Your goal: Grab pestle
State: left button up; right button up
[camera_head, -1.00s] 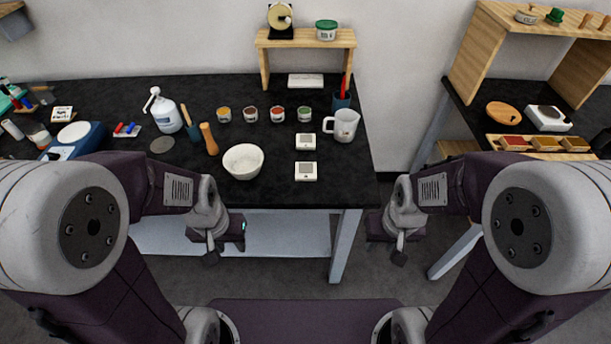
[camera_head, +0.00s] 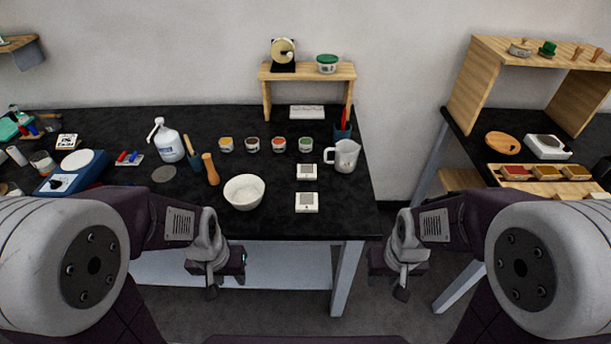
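The pestle (camera_head: 211,169) is a light-brown wooden rod standing on the black table, just left of and behind the white mortar bowl (camera_head: 244,191). My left gripper (camera_head: 236,265) hangs in front of the table's front edge, below the bowl in the picture and apart from the pestle. My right gripper (camera_head: 384,262) hangs near the table's right front leg, farther from the pestle. No object shows in either gripper. Their fingers are small and dark, so I cannot tell whether they are open or shut.
Around the pestle are a tool cup (camera_head: 193,158), a white pump bottle (camera_head: 168,140), several small jars (camera_head: 252,144), two white square devices (camera_head: 306,202) and a jug (camera_head: 343,156). The tabletop right of the lower device is clear. A second table (camera_head: 470,131) stands at the right.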

aim_at(214, 178)
jog(key=i+j, duration=0.1)
jog(key=j, duration=0.8)
jog(key=i+j, duration=0.1)
jog(key=j, duration=1.65)
jog(key=i+z, duration=0.05)
jog(key=i, duration=0.05)
